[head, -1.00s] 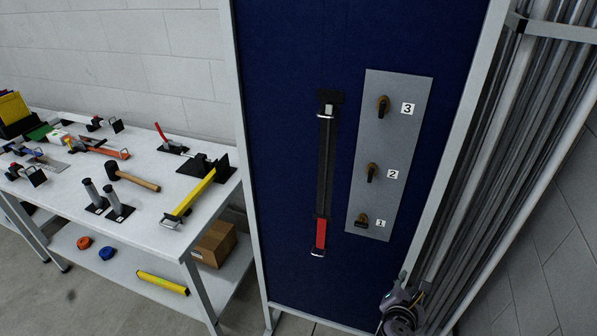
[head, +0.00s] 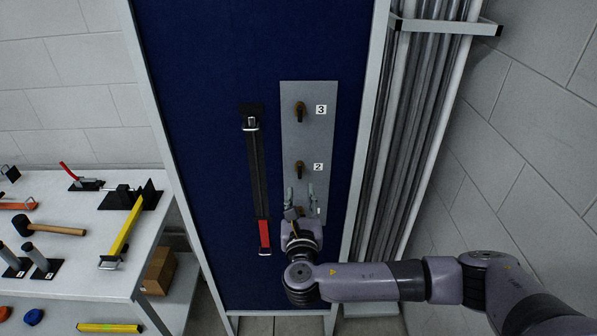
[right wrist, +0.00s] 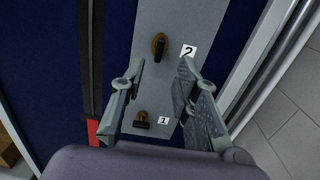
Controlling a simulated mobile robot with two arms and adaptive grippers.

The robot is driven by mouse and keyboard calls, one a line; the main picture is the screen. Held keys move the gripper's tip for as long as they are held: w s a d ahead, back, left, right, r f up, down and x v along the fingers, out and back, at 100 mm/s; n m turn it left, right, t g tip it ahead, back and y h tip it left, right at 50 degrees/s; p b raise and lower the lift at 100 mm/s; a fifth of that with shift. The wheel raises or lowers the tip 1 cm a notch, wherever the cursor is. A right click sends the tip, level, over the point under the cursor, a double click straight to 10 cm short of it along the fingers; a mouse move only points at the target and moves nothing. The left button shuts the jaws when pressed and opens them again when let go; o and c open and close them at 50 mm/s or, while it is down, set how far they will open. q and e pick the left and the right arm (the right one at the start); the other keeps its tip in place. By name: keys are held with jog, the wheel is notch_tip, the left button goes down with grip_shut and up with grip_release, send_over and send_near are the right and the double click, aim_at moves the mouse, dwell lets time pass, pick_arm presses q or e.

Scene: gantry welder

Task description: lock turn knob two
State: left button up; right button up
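Knob 2 (head: 299,168) is a brown and black turn knob on a grey panel (head: 316,143), beside the label "2". Its dark handle hangs roughly vertical; it also shows in the right wrist view (right wrist: 159,46). My right gripper (head: 301,190) is open and empty just below knob 2 in the head view. In the right wrist view its spread fingers (right wrist: 161,75) stand either side of the panel, with knob 2 beyond the tips. I see no contact with the knob. My left gripper is not in view.
Knob 3 (head: 299,112) is above, handle vertical. Knob 1 (right wrist: 142,120) is below, handle crosswise, hidden by my gripper in the head view. A black and red bar tool (head: 258,180) hangs left of the panel. Metal pipes (head: 415,130) stand right. A tool table (head: 75,215) is left.

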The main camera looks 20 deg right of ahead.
aim_at(300, 173)
jog(key=p+x, duration=0.1)
jog(key=x, duration=0.6)
jog(key=shift+w+d+f+p, duration=0.1)
jog(key=shift+w+d+p, duration=0.05)
jog(key=shift+w+p, duration=0.25)
jog(key=shift+c, duration=0.3)
jog(key=shift+c, duration=0.7)
grip_shut()
